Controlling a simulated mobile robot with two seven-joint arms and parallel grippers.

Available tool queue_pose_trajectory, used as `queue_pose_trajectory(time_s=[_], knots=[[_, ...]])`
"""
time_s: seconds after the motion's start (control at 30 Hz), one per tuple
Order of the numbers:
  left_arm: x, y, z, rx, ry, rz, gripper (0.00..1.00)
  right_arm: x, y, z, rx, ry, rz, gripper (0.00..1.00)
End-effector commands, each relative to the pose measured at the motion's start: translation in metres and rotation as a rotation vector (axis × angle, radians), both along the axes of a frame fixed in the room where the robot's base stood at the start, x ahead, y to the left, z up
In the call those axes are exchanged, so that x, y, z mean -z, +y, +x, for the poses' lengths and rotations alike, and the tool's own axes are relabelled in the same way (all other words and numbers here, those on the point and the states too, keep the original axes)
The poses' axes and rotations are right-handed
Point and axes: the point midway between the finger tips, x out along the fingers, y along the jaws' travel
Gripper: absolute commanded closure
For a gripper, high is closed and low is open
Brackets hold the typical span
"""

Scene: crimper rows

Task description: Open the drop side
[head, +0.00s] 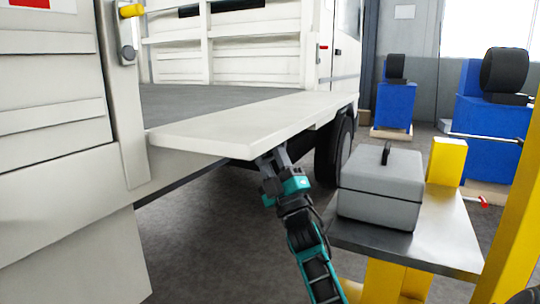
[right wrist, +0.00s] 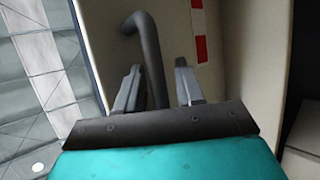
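The drop side (head: 235,120) of the white truck is a long pale panel. In the head view it lies folded out roughly level with the grey load bed (head: 195,102). My right gripper (head: 272,160) is under its near outer corner. In the right wrist view my right gripper (right wrist: 160,88) has its two fingers apart. A dark bent handle (right wrist: 148,45) on a pale panel runs down between them, nearer the left finger. I cannot tell whether it touches a finger. The handle is hidden in the head view. My left gripper is not in view.
A grey case (head: 380,190) stands on a dark-topped bench (head: 445,235) with yellow supports, right of my arm. A yellow latch (head: 131,11) sits on the post (head: 122,90) at left. Blue stands (head: 394,104) are behind. Floor is clear under the panel.

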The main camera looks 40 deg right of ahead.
Motion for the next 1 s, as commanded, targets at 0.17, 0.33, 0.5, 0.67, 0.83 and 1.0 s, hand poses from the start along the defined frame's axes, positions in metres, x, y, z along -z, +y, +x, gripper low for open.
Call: queue_pose_trajectory(time_s=[0.17, 0.33, 0.5, 0.67, 0.83, 1.0], knots=[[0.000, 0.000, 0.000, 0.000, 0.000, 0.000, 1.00, -0.004, -0.002, -0.002, 0.002, -0.010, -0.002, 0.58], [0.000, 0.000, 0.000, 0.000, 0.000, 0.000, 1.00, -0.004, -0.002, -0.003, 0.002, -0.011, -0.001, 0.58], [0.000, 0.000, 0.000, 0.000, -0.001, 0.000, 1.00, -0.004, -0.002, -0.003, 0.002, -0.012, -0.001, 0.58], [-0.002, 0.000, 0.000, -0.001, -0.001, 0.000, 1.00, 0.005, 0.000, -0.010, 0.002, -0.008, 0.000, 0.58], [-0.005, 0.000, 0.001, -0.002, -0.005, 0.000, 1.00, 0.030, 0.004, -0.032, 0.002, -0.002, 0.002, 0.58], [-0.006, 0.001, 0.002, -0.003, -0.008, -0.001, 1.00, 0.058, 0.009, -0.059, 0.003, 0.000, 0.002, 0.58]])
